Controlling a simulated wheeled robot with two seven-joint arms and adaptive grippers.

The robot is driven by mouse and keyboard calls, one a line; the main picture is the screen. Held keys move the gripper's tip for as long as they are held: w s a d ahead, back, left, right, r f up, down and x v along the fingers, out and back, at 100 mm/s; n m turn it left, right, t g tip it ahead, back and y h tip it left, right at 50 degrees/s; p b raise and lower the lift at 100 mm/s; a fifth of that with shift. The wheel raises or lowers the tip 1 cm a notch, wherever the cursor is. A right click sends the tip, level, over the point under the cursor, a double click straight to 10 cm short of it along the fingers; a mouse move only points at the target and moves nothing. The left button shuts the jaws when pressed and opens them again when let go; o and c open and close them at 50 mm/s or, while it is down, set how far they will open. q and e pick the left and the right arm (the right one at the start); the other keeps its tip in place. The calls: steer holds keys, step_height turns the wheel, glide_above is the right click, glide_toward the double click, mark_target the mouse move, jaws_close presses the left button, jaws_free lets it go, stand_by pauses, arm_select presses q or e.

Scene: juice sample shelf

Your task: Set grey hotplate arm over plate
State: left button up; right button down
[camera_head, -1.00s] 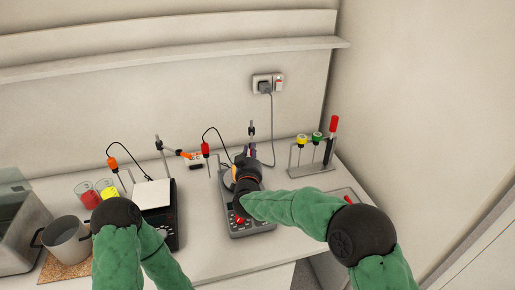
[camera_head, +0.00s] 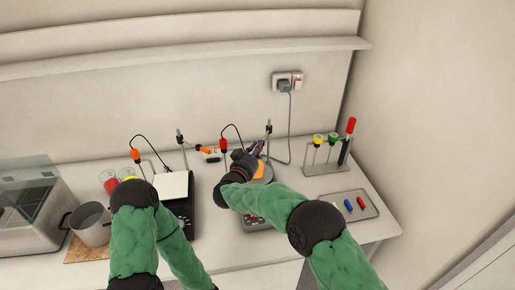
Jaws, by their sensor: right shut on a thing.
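The grey hotplate (camera_head: 257,224) stands on the bench, with its round plate (camera_head: 268,173) partly hidden by my right wrist. Its upright rod (camera_head: 268,132) rises at the back. My right gripper (camera_head: 257,149) is beside this rod, above the back of the plate. It is shut on what looks like the grey hotplate's arm; the fingertips and the held part are small and mostly hidden. A red-topped probe (camera_head: 223,145) on a black cable stands left of my wrist. My left arm is at the lower left; its gripper is out of sight.
A black hotplate (camera_head: 188,215) with a white top stands to the left. A grey pot (camera_head: 91,225), beakers and a glass-sided box (camera_head: 30,215) are farther left.

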steer(key=shift+w+r, duration=0.1)
steer(key=shift+r, duration=0.2)
steer(key=c, duration=1.5)
jaws_free()
steer(key=shift+o, duration=1.3)
steer(key=shift+f, duration=0.15)
steer(key=v, duration=1.2)
